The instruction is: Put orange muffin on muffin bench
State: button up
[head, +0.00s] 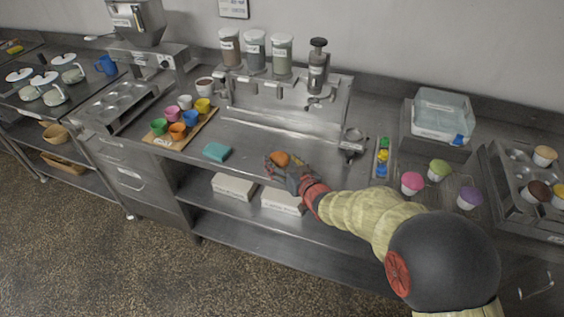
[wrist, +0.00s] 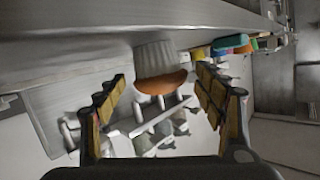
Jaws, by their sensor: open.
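The orange muffin (head: 280,158) stands near the front edge of the steel counter. The wrist view shows its orange top (wrist: 162,83) and pale wrapper (wrist: 155,56); that picture looks upside down, with the counter above. My gripper (head: 275,164) is open at the muffin. In the wrist view its two fingers (wrist: 158,100) are spread wide, one on each side of the muffin, with visible gaps. I cannot tell whether the muffin is between the fingertips or just beyond them. No bench is clearly labelled; pink (head: 412,182), green (head: 439,169) and purple (head: 470,197) muffins stand on the right-hand counter.
A coffee machine (head: 290,108) stands behind the gripper. A turquoise cloth (head: 217,151) and a wooden board (head: 160,142) with several coloured cups lie to the left. A muffin tin (head: 507,190), a clear-lidded container (head: 440,115) and small coloured bottles (head: 382,157) are to the right.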

jog(key=shift+s+d+r, duration=0.1)
jog(key=shift+s+r, duration=0.05)
jog(key=shift+r, duration=0.1)
jog(key=p+v, duration=0.3)
jog(key=v, duration=0.8)
jog(key=s+d+r+m+g+h, duration=0.1)
jog(key=s+d+r+h, duration=0.2)
jog(key=d+r, duration=0.3)
jog(key=s+d+r+m+g+h, duration=0.2)
jog(key=s+d+r+h, duration=0.2)
jog(key=d+r, duration=0.3)
jog(key=s+r+g, duration=0.1)
jog(key=s+g, duration=0.1)
jog(key=s, duration=0.8)
jog(key=s+r+g, duration=0.2)
jog(key=s, duration=0.8)
jog(key=shift+s+r+g+p, duration=0.3)
jog(key=shift+r+g, duration=0.05)
jog(key=shift+g, duration=0.05)
